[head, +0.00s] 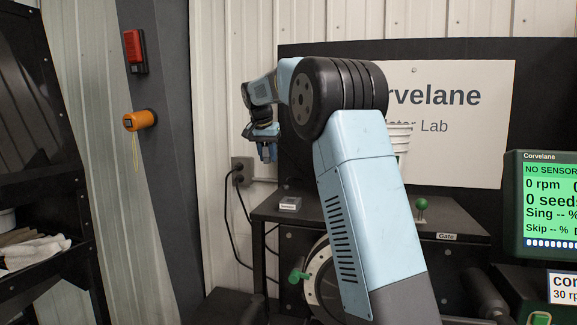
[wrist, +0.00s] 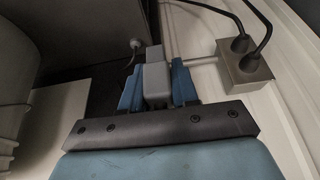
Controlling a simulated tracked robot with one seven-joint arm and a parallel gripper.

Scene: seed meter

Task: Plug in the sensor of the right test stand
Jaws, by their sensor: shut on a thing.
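My gripper (wrist: 157,80) is shut on a grey plug (wrist: 155,84), whose blocky body sits between the two blue fingers in the wrist view. A narrower, darker grey part shows just past the plug; I cannot tell whether it belongs to the plug. In the head view my gripper (head: 267,154) hangs fingers down near the wall, above the back left of the stand's dark table (head: 330,208); the plug is too small to make out there. The screen (head: 548,205) at the right reads NO SENSOR. The sensor socket is not clearly identifiable.
A wall outlet box (head: 241,171) with black cords is close to my gripper; it also shows in the wrist view (wrist: 243,68). A small labelled box (head: 290,204) and a green Gate knob (head: 421,207) are on the table.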

